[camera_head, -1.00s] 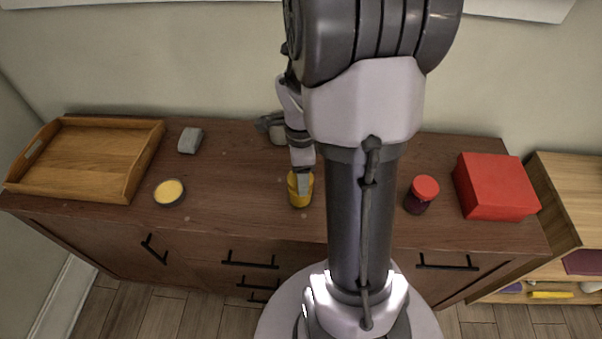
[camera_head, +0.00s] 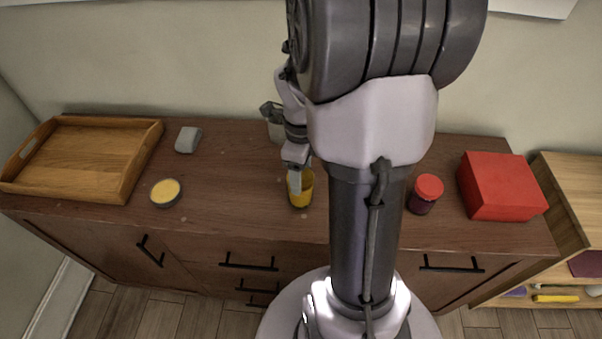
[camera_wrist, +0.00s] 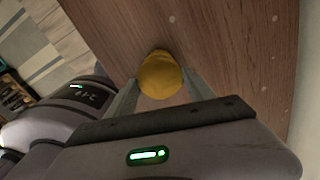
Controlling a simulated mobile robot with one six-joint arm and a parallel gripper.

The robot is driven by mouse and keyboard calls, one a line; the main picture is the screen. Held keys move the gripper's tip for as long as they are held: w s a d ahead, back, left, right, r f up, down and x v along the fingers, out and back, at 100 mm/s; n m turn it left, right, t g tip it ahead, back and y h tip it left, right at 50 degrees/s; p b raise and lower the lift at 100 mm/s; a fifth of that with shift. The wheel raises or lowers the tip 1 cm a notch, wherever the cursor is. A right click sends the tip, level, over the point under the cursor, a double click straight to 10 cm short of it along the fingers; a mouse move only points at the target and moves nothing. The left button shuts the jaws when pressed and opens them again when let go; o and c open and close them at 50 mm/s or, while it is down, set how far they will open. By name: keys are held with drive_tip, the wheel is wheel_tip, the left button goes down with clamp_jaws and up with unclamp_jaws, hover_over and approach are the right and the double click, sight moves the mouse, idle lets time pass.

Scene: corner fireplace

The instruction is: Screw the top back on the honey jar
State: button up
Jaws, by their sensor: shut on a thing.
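The honey jar (camera_head: 306,193) is a small amber-yellow jar standing upright on the brown cabinet top, partly behind my gripper. My gripper (camera_head: 296,188) points down at the jar. In the wrist view, its two fingers (camera_wrist: 163,95) are shut on either side of a rounded yellow thing, which looks like the upper part of the honey jar (camera_wrist: 160,76). I cannot tell whether the fingers press on a lid or on the jar itself. A round yellow disc with a dark grey rim (camera_head: 166,192) lies to the left; I cannot tell whether it is a lid or a tin.
A wooden tray (camera_head: 128,192) and a grey block (camera_head: 188,140) stand left. A grey object (camera_head: 273,115) is behind my gripper. A red-lidded dark jar (camera_head: 425,194) and a red box (camera_head: 500,186) stand right. The surface between disc and honey jar is clear.

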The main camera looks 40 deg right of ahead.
drive_tip(key=shift+m, duration=0.6)
drive_tip(key=shift+f+m+b, duration=0.15)
drive_tip(key=shift+m+b, duration=0.45)
drive_tip(key=shift+b, duration=0.1)
drive_tip(key=shift+m+b, duration=0.35)
drive_tip(key=shift+m, duration=0.55)
drive_tip(key=o, duration=1.5)
drive_tip(key=shift+c, duration=0.2)
